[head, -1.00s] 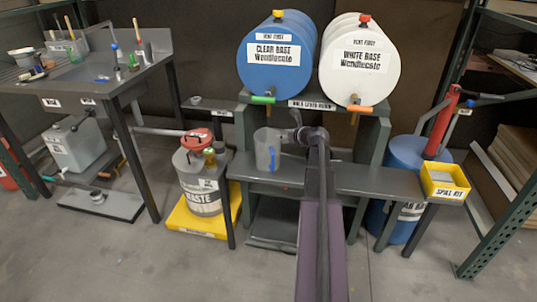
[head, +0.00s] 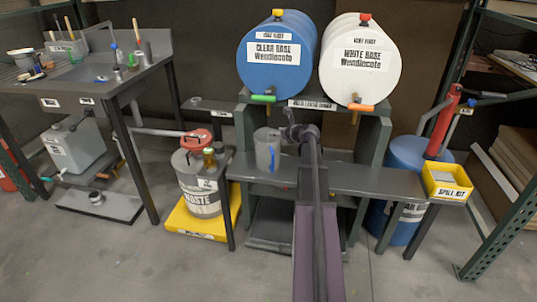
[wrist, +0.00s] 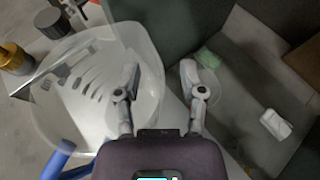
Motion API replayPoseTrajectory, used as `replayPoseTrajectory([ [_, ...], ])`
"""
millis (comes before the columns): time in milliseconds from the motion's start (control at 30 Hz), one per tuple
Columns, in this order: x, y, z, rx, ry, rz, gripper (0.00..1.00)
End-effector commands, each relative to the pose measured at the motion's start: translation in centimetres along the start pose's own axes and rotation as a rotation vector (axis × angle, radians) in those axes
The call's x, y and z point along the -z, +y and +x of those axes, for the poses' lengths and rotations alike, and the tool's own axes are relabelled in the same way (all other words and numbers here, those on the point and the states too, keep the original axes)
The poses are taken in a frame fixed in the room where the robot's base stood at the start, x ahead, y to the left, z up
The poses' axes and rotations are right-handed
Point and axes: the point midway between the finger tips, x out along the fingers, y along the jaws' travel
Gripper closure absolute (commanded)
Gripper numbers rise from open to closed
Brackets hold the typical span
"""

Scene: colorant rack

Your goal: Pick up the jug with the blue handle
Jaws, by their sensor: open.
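The jug (head: 264,152) is grey and translucent and stands upright on the shelf under the drums. Its blue handle (head: 272,158) faces the front. My gripper (head: 289,127) is just right of the jug, near its rim. In the wrist view the jug (wrist: 75,85) fills the left side, seen from above, with its blue handle (wrist: 58,158) at lower left. My gripper (wrist: 159,68) is open there. Its left finger overlaps the jug and its right finger is outside, beyond the jug's right wall. I cannot tell whether either finger touches the jug.
A blue drum (head: 272,78) and a white drum (head: 357,82) lie above the grey shelf (head: 350,181); their taps hang over it. A waste can (head: 200,200) stands left on a yellow tray (head: 179,217). A yellow spill kit bin (head: 447,180) is at right.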

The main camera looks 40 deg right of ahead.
Motion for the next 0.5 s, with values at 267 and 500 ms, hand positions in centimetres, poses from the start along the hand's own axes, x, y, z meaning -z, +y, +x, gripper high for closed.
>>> replayPoseTrajectory([
  [267, -0.01, 0.0, -0.02, 0.0, 0.0, 0.0, 0.47],
  [500, 0.0, -0.01, -0.02, 0.0, 0.0, 0.0, 1.0],
])
